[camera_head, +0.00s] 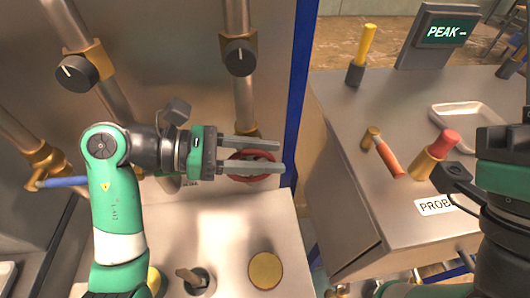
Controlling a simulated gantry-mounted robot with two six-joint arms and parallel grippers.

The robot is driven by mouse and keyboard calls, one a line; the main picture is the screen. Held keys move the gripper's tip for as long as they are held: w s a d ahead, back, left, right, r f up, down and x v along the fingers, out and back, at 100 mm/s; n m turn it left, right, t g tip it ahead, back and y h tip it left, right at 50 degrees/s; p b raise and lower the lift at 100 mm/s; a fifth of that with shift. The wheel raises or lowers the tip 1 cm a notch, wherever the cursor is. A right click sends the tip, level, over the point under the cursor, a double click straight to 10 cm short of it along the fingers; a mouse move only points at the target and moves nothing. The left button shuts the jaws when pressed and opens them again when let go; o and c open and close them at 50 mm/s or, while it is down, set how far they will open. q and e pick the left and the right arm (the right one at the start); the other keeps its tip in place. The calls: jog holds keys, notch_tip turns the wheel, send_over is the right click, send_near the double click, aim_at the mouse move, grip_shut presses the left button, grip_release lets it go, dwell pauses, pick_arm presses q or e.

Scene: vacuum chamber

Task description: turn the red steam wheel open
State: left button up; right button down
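The red steam wheel (250,179) is mounted low on the back panel, below a vertical pipe. My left gripper (280,156) reaches across it from the left. Its two grey fingers are apart, one above the other. The fingers cover part of the wheel, and red shows between them and below the lower one. I cannot tell whether they touch the rim. My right arm is at the right edge, and its gripper (526,100) is mostly cut off, so its opening cannot be seen.
Black knobs (239,57) sit on pipes above the wheel. A blue-handled valve (62,182) is at left. A pale ledge (225,230) below holds a round brass cap (265,270). At right, a metal cabinet (345,110) carries a red-handled tool (389,158), a red-topped brass piece (436,155) and a tray (470,112).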

pick_arm(q)
jog(key=p+v, duration=0.2)
jog(key=v, duration=0.9)
jog(key=shift+a, duration=0.3)
jog(key=shift+s+r, duration=0.1)
jog(key=shift+r, duration=0.05)
